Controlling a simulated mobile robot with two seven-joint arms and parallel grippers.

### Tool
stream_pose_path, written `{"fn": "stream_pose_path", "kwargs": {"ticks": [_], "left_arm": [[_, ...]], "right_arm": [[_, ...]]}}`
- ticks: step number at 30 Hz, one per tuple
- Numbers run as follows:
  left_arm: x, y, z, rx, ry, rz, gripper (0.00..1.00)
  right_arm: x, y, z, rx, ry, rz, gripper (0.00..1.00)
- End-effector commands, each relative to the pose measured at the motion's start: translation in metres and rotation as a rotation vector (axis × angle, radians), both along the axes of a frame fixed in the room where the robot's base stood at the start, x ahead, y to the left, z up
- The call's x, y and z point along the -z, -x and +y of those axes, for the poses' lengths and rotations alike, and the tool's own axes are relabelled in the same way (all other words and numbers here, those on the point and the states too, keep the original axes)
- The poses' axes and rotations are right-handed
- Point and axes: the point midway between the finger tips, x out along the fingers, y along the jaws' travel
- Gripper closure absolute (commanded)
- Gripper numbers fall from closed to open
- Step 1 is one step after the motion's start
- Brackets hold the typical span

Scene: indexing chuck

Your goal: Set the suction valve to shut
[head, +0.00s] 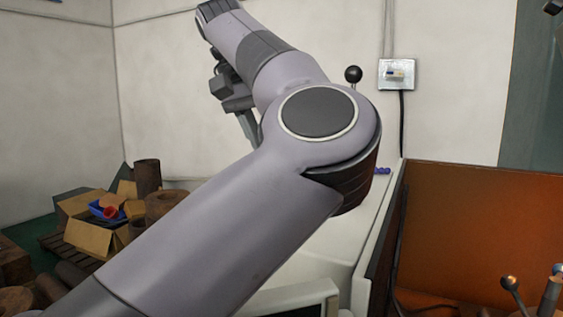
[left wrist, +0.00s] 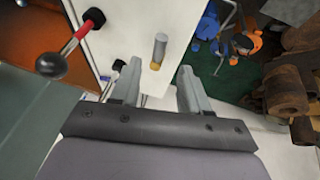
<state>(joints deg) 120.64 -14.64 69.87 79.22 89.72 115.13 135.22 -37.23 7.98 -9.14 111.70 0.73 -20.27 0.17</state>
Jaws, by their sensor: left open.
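In the left wrist view, a small grey stub with a yellow end (left wrist: 158,50) stands out from a white panel (left wrist: 125,35). A lever with a red and silver shaft and a black ball (left wrist: 52,65) is on the same panel, to the left. No label shows, so I cannot tell for sure which is the suction valve. My left gripper (left wrist: 159,68) is open and empty, with the stub showing between and beyond its fingertips. Whether they touch it is unclear. In the head view my left arm hides most of the white machine; one gripper finger (head: 248,128) shows. My right gripper is not in view.
An orange-brown tray or guard (head: 480,215) stands at the right, with ball-ended levers (head: 512,285) below. A black ball knob (head: 353,74) shows behind my arm. Cardboard boxes (head: 88,237) and rusty cylinders (head: 147,178) fill the left. A wall socket (head: 397,74) is behind.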

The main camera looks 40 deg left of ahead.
Motion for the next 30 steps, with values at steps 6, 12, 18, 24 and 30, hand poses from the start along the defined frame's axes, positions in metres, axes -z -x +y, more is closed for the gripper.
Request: {"fn": "stream_pose_path", "kwargs": {"ticks": [6, 12, 18, 24, 30], "left_arm": [[0.018, -0.008, -0.002, 0.001, 0.002, 0.002, 0.55], [0.046, -0.021, -0.004, 0.0, 0.001, 0.002, 0.55], [0.062, -0.028, -0.004, 0.0, 0.0, 0.001, 0.55], [0.065, -0.03, -0.004, 0.0, 0.0, 0.0, 0.55], [0.065, -0.029, -0.004, 0.0, 0.0, 0.0, 0.87]], "right_arm": [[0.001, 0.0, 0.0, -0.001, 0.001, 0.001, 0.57], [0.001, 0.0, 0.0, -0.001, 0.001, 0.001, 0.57], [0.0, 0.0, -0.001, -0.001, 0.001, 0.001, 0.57], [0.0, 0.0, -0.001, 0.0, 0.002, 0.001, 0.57], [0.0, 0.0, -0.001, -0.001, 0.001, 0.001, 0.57]]}}
